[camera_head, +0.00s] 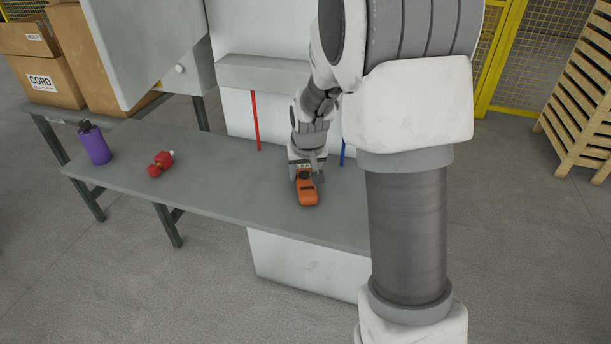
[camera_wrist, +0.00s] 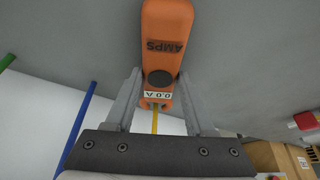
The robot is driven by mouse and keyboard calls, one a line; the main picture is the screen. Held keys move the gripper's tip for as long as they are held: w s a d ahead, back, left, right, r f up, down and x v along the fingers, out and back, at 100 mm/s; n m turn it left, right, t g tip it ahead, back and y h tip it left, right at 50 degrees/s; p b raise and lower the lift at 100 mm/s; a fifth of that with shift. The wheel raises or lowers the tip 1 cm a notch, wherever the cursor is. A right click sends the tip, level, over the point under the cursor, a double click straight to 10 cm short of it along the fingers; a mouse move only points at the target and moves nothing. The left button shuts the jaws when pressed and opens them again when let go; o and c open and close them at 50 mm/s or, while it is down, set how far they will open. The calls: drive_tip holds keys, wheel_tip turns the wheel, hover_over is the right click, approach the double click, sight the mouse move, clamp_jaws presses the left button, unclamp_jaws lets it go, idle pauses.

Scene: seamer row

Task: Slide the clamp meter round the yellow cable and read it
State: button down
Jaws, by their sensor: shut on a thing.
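The orange clamp meter (camera_head: 307,191) is held low over the grey bench in the head view. In the wrist view the clamp meter (camera_wrist: 166,28) shows the word AMPS, a dark round dial and a display reading 0.0 A. My gripper (camera_wrist: 160,76) is shut on it, one finger on each side; it also shows in the head view (camera_head: 306,170). The yellow cable (camera_wrist: 155,121) appears just past the meter's display end, between my fingers. My arm hides the yellow cable in the head view.
A red cable (camera_head: 256,120) and a blue cable (camera_head: 342,153) hang beside my arm; a green cable (camera_wrist: 8,61) shows in the wrist view. The bench (camera_head: 225,180) between is clear.

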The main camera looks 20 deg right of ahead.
drive_tip(key=shift+w+d, duration=0.2)
drive_tip(key=shift+w, duration=0.85)
drive_tip(key=shift+c, duration=0.9)
unclamp_jaws()
